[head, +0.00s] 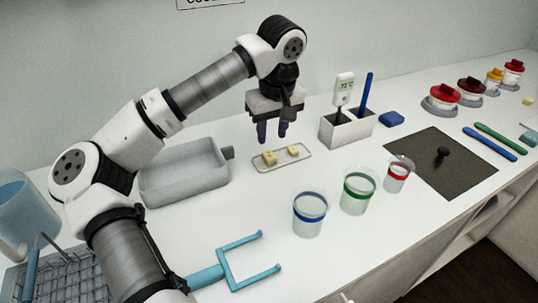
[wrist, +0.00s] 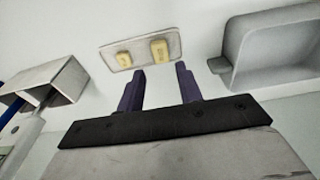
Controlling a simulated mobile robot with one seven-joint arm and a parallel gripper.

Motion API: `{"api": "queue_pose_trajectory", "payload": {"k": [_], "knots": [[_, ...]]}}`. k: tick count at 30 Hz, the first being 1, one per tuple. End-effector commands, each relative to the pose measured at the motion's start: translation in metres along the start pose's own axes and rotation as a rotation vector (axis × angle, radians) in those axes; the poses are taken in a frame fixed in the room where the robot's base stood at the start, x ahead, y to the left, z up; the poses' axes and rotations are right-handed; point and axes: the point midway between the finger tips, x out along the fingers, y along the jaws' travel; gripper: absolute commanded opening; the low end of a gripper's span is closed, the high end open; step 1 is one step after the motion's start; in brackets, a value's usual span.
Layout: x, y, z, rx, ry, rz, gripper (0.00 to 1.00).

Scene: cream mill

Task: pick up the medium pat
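Two yellow pats lie on a small pale tray (head: 282,163). The larger pat (head: 269,158) is on the left in the head view, and the smaller pat (head: 293,150) is on the right. The wrist view shows the larger pat (wrist: 159,50) on the right and the smaller pat (wrist: 124,59) on the left. No third pat shows on the tray, and I cannot tell which is the medium one. My gripper (head: 272,140) is open and empty, fingers pointing down, above and behind the tray. In the wrist view its fingertips (wrist: 160,70) are apart, short of the tray.
A grey pan (head: 185,175) stands left of the tray. A pale holder box (head: 347,130) with a blue-handled tool stands to the right. Three cups with blue (head: 309,215), green (head: 358,193) and red (head: 397,175) bands stand in front. A blue fork-shaped tool (head: 235,265) lies nearby.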

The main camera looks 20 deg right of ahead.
Motion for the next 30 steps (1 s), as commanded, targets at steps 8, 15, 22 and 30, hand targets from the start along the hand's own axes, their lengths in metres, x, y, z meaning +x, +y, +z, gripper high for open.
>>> {"api": "queue_pose_trajectory", "payload": {"k": [8, 15, 22, 30], "knots": [[0.021, 0.000, 0.000, 0.000, -0.001, 0.001, 0.35], [0.053, -0.001, 0.000, 0.000, -0.003, 0.000, 0.35], [0.069, -0.001, 0.000, 0.000, 0.000, 0.000, 0.35], [0.069, -0.001, 0.000, 0.000, 0.001, 0.000, 0.21]]}}
